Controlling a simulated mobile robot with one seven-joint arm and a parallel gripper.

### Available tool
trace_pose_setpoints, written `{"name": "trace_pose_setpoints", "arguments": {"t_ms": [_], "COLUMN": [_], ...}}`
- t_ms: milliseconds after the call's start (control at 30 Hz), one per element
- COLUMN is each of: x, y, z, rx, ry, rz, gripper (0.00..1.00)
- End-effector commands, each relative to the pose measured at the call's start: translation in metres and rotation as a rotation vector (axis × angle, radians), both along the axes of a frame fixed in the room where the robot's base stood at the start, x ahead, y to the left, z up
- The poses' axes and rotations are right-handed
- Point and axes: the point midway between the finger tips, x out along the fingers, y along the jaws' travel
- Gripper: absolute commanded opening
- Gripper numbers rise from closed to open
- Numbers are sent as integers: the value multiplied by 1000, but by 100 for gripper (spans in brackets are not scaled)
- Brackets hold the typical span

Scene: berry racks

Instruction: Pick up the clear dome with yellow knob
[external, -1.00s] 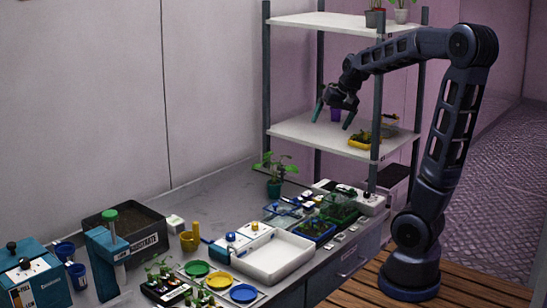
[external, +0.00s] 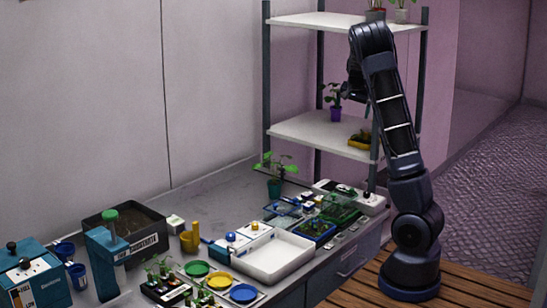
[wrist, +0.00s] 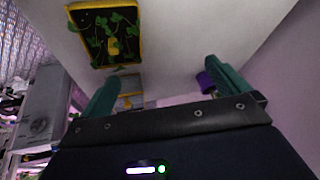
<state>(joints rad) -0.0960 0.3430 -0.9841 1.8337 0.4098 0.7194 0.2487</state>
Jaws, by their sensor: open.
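My gripper (wrist: 165,85) is open and empty, with its green fingers apart in the wrist view. In the external view it is mostly hidden by my arm. A yellow tray (wrist: 138,40) with dark soil and a leafy plant lies on the white shelf beyond the fingers; the tray also shows in the external view (external: 360,141). A small yellow piece (wrist: 113,46) shows in its middle; I cannot tell whether it is a dome's knob. A small pale, partly clear object with yellow (wrist: 130,97) shows beside the left finger, too small to identify surely.
A purple pot (external: 335,113) with a plant stands on the middle shelf (external: 300,127); it shows by the right finger (wrist: 206,83). The bench below holds several trays, a white basin (external: 275,262) and a potted plant (external: 275,187). Shelf posts stand close to my arm.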

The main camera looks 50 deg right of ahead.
Motion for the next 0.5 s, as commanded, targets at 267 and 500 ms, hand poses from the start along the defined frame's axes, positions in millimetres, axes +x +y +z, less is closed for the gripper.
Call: {"name": "trace_pose_setpoints", "arguments": {"t_ms": [267, 500], "x": [-13, -35], "y": [-64, -109], "z": [-4, -1], "rx": [-92, -173], "ry": [60, 122], "rz": [-144, -261], "gripper": [100, 100]}}
